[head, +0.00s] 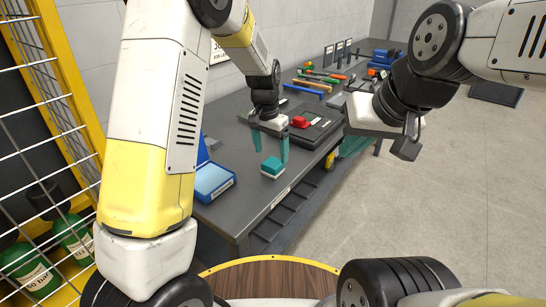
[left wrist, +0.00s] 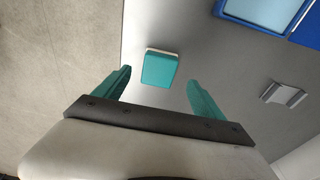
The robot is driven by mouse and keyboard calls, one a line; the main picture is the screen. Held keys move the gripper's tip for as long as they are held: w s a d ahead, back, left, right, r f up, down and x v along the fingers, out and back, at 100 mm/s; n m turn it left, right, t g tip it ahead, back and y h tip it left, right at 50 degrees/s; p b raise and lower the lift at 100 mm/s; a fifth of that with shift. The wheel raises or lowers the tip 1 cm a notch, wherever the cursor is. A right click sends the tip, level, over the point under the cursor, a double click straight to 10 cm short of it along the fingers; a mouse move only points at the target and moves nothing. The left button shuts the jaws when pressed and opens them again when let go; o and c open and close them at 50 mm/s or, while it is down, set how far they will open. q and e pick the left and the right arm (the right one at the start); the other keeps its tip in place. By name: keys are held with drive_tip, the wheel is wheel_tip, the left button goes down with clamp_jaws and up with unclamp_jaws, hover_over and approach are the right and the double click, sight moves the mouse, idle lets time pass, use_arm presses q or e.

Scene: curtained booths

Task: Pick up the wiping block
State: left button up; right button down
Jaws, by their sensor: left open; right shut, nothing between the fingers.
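The wiping block (head: 272,167), teal on top with a white base, sits on the grey workbench (head: 262,205) near its front edge. My left gripper (head: 271,154) is open above it, with its teal fingers on either side and nothing held. In the left wrist view the block (left wrist: 160,69) shows beyond and between the open fingertips (left wrist: 158,78), apart from both. My right gripper (head: 407,143) is shut and empty, out over the floor to the right of the bench; its fingertips are hard to make out.
Several tools lie farther back. A small grey metal piece (left wrist: 284,94) is on the bench. Yellow-framed mesh (head: 75,100) stands at left.

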sight(273, 162)
use_arm(q)
drive_tip(key=f, duration=0.5)
drive_tip(key=shift+w+d+f, duration=0.3)
drive_tip(key=shift+d+f, duration=0.05)
drive_tip(key=shift+f, duration=0.05)
drive_tip(key=c, duration=1.5)
drive_tip(key=shift+r, duration=0.15)
wheel_tip(273, 162, up, 3)
drive_tip(key=shift+r, duration=0.15)
drive_tip(key=s, duration=0.5)
drive_tip(key=s+a+r, duration=0.1)
drive_tip(key=s, duration=1)
drive_tip(key=shift+a+r, duration=0.15)
drive_tip(key=shift+r, duration=0.1)
